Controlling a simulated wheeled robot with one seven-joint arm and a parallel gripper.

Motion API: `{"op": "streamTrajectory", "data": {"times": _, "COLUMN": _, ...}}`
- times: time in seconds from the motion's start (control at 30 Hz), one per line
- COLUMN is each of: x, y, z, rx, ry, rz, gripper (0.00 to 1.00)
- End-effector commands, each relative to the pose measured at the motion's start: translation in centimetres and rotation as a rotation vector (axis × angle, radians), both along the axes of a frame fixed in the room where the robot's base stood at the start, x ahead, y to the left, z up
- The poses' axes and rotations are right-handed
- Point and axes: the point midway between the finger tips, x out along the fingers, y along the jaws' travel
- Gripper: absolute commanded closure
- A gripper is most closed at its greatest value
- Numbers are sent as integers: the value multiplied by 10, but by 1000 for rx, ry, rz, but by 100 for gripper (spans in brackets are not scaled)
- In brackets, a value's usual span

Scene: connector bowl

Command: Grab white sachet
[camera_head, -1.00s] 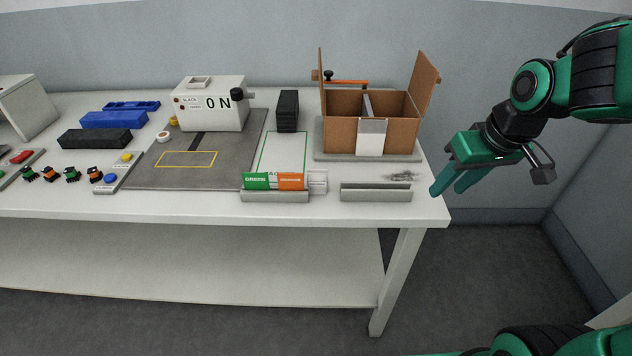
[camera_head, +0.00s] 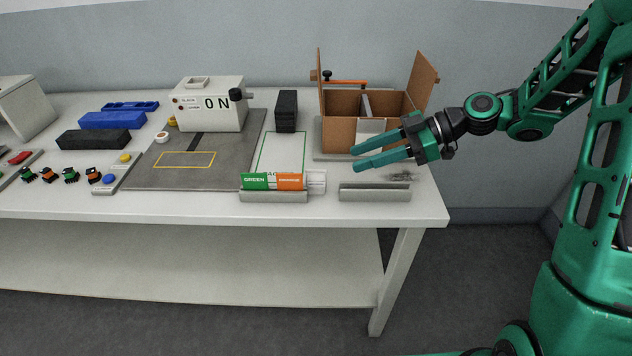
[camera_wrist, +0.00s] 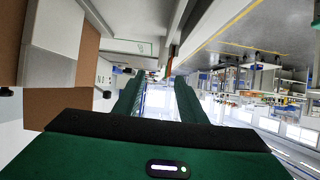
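I cannot identify the white sachet with certainty. A small white piece (camera_head: 317,181) stands at the right end of the green and orange labels, at the table's front. A crumpled clear-grey item (camera_head: 399,176) lies behind the empty grey holder on the right; it is too small to tell what it is. My gripper (camera_head: 356,158) is open and empty, level, with its fingers pointing left above the table, in front of the cardboard box. In the wrist view its two fingers (camera_wrist: 158,95) stand apart with nothing between them.
The open cardboard box (camera_head: 339,134) has raised flaps and a white front panel. Grey holders (camera_head: 388,194) line the front edge. A black stack (camera_head: 287,112), a white ON machine (camera_head: 212,118) and a grey mat (camera_head: 145,176) are further left. The front right table corner is clear.

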Motion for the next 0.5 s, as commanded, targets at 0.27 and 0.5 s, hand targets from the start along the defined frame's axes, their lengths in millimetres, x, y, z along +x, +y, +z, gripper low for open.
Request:
{"op": "streamTrajectory", "data": {"times": 0.27, "x": 0, "y": 36, "z": -16, "rx": 4, "ry": -2, "rz": 8, "gripper": 62}}
{"op": "streamTrajectory", "data": {"times": 0.5, "x": 0, "y": 50, "z": -24, "rx": 2, "ry": -1, "rz": 6, "gripper": 62}}
